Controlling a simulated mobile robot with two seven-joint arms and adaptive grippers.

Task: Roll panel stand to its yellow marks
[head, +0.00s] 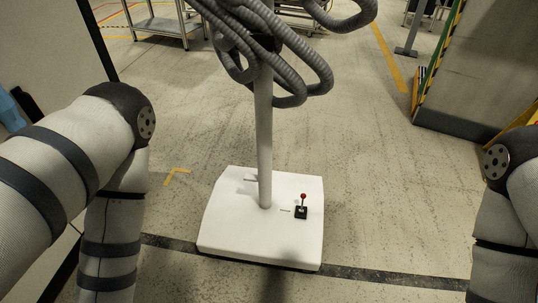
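A stand with a white, slab-like base (225,215) and a grey upright pole (264,140) is in the middle of the head view. I take it for the panel stand; no panel face shows. A small red-knobbed lever (303,197) on a black block sits on the base, right of the pole. Thick grey corrugated hoses (310,60) loop around the pole's upper part. A yellow corner mark (177,172) is on the floor, left of the base and apart from it. My arms flank the stand, and both grippers are outside the picture. The stand's wheels cannot be seen.
A dark strip (385,275) crosses the floor at the base's front edge. A grey block with a striped edge (480,80) stands at the right. A metal table (160,25) is at the back left. The floor around the stand is mostly clear.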

